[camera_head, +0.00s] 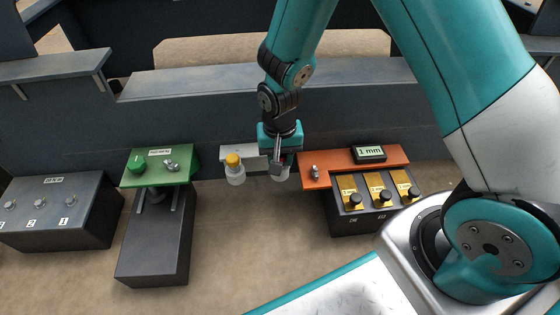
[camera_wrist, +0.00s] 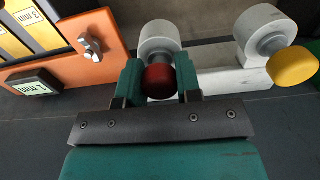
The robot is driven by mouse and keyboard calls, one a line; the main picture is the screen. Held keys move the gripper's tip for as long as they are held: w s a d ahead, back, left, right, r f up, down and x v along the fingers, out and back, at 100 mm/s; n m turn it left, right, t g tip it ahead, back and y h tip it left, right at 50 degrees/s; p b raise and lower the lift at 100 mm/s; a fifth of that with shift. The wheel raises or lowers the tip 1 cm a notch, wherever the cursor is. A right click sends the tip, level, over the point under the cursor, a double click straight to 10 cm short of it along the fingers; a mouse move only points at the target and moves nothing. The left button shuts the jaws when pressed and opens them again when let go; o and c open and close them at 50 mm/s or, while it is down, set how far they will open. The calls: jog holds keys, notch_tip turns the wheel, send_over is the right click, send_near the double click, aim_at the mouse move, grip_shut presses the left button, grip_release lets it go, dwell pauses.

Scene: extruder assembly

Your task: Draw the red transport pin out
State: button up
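The red transport pin's round knob (camera_wrist: 158,82) sits between my gripper's two green fingers in the wrist view. Behind it is a pale grey cylinder (camera_wrist: 160,38), which it appears to be seated in; the pin's shaft is hidden. My gripper (camera_wrist: 159,79) has one finger on each side of the knob, with no clear gap on either side, so it looks closed on it. In the head view my gripper (camera_head: 279,162) points down over the grey cylinder (camera_head: 280,174), and the knob is mostly hidden.
A yellow-knobbed cylinder (camera_head: 235,170) stands close to the left of my gripper. An orange plate (camera_head: 325,172) with a "1 mm" display (camera_head: 369,153) and several yellow-labelled knobs is to the right. A green plate (camera_head: 160,167) and a dark numbered block (camera_head: 60,210) are further left.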

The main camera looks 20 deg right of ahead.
jog(key=shift+c, duration=1.1)
jog(key=shift+r, duration=0.25)
notch_tip(320, 180, up, 7)
jog(key=p, duration=0.8)
